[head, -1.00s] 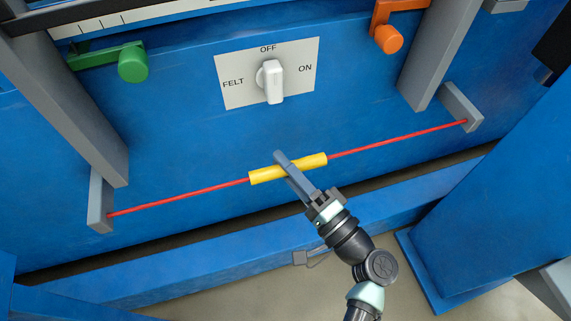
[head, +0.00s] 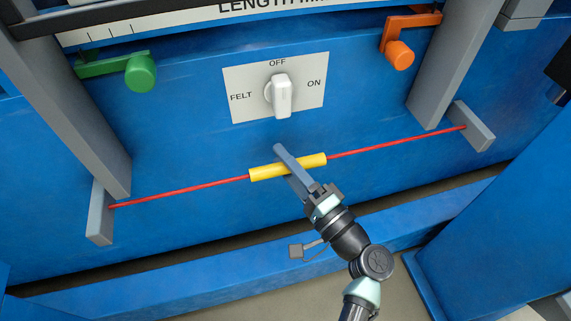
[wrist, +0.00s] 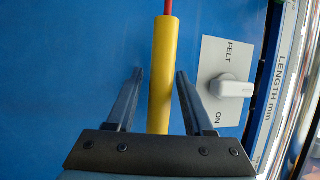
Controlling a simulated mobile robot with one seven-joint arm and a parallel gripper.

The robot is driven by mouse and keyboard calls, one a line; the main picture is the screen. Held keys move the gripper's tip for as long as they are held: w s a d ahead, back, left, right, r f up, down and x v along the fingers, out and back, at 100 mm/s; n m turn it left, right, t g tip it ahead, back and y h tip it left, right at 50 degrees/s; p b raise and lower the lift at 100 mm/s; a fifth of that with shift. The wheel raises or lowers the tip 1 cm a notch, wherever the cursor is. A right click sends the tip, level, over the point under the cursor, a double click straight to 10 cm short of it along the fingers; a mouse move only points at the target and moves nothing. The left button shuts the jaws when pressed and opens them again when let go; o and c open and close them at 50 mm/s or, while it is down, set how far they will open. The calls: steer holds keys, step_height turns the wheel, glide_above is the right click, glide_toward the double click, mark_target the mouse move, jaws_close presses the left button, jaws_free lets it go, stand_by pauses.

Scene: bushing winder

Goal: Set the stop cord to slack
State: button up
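The red stop cord (head: 180,192) runs straight between two grey brackets low on the blue panel. A yellow sleeve (head: 316,161) sits at its middle. In the wrist view the sleeve (wrist: 162,65) runs upright between my gripper's fingers. My gripper (head: 283,164) is at the sleeve in the head view, with one finger passing above it and the other partly hidden below it. In the wrist view my gripper (wrist: 160,73) is open, with a visible gap on each side of the sleeve.
Above the cord is a white switch knob (head: 282,97) on a plate marked FELT, OFF and ON. A green knob (head: 140,71) and an orange knob (head: 399,55) hang under the length scale. Grey posts stand left and right (head: 445,75). A blue beam (head: 190,272) runs below.

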steer(key=shift+o, duration=0.3)
steer(key=shift+s, duration=0.15)
steer(key=p+v, duration=0.2)
steer(key=v, duration=1)
steer(key=shift+s+d+f+p, duration=0.15)
steer(key=shift+s+d+p, duration=0.1)
steer(key=shift+s+p, duration=0.1)
